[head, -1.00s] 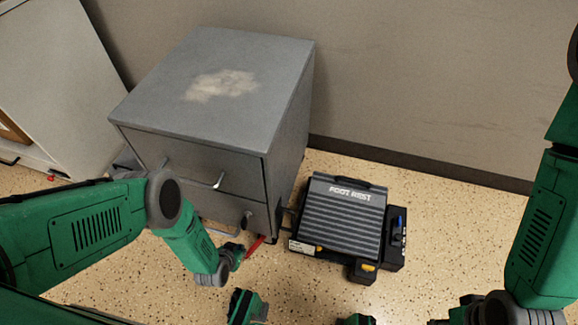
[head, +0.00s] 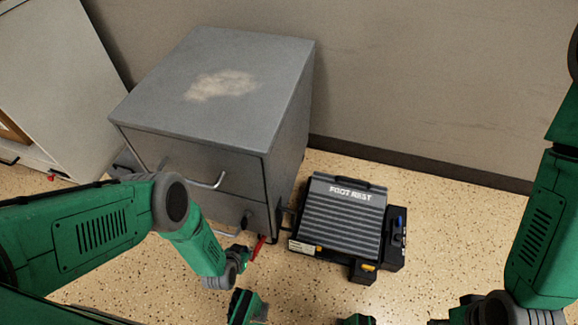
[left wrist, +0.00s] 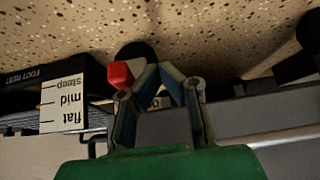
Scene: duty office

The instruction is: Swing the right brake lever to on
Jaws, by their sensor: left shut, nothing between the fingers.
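The red brake lever (head: 258,247) is at the lower right front corner of the grey drawer cabinet, close to the floor. It slants down toward the front. My left gripper (head: 242,253) is shut and empty, low in front of the cabinet and just left of the lever. In the left wrist view the closed fingertips (left wrist: 161,72) are beside the lever's red end (left wrist: 120,73). Whether they touch it I cannot tell. A dark round caster (left wrist: 137,54) shows behind.
The grey cabinet (head: 290,120) stands against the wall. A black foot rest (head: 343,222) lies on the floor close to its right. A white cabinet (head: 45,90) with a small red part (head: 51,177) stands at far left. Speckled floor in front is open.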

